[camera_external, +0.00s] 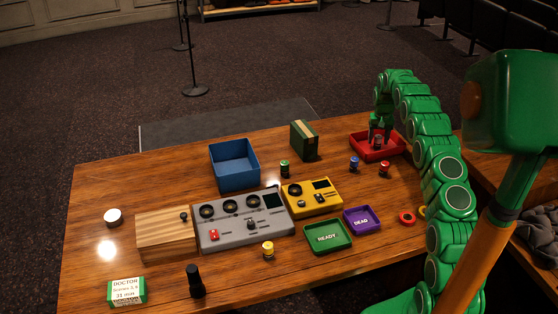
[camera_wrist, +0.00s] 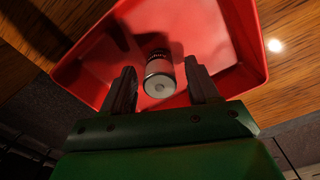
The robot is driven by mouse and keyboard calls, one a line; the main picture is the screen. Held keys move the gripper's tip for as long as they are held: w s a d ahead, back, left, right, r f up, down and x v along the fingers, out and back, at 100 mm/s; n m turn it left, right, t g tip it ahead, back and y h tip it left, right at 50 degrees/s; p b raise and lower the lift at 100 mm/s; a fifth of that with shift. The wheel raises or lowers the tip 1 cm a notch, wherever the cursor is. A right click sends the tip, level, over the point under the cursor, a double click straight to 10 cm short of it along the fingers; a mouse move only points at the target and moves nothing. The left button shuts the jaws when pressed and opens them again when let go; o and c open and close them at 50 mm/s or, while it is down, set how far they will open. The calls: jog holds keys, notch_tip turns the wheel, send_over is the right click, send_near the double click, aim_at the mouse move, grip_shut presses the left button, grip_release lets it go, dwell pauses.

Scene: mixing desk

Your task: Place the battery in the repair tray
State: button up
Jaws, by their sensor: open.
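A battery with a pale end and a dark band (camera_wrist: 158,75) is inside a red tray (camera_wrist: 235,72) in the wrist view. My gripper (camera_wrist: 160,90) is open, with one dark finger on each side of the battery; whether they touch it I cannot tell. In the external view my gripper (camera_external: 377,133) points down over the red tray (camera_external: 361,153) at the right back of the desk. The battery is small and partly hidden there. No label shows on the red tray. Other batteries stand on the desk: green (camera_external: 285,169), blue (camera_external: 354,163), red (camera_external: 384,168) and yellow (camera_external: 268,249).
A green READY tray (camera_external: 328,248) and a purple DEAD tray (camera_external: 376,226) lie at the front right. A blue bin (camera_external: 234,178), a green box (camera_external: 304,140), a grey mixer (camera_external: 245,240), a yellow device (camera_external: 312,211) and a wooden box (camera_external: 165,247) fill the middle.

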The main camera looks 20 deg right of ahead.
aim_at(388, 134)
notch_tip(388, 134, up, 10)
jog(key=shift+r, duration=0.6)
jog(key=s+a+r+n, duration=0.1)
jog(key=s+a+r, duration=0.45)
jog(key=s, duration=0.35)
jog(key=s+a+r+n, duration=0.1)
jog(key=s+a+r, duration=0.45)
jog(key=s, duration=0.25)
jog(key=s+a+r, duration=0.4)
jog(key=s+a, duration=0.2)
jog(key=s, duration=0.3)
jog(key=s+a+f+n+g, duration=0.1)
jog(key=s+a+f, duration=0.1)
jog(key=s, duration=1.5)
jog(key=s+a+f+n, duration=0.1)
jog(key=s+a, duration=0.3)
jog(key=s, duration=1.4)
jog(key=shift+a+f+n+g, duration=0.3)
jog(key=shift+a+f+g, duration=0.1)
jog(key=shift+f, duration=0.3)
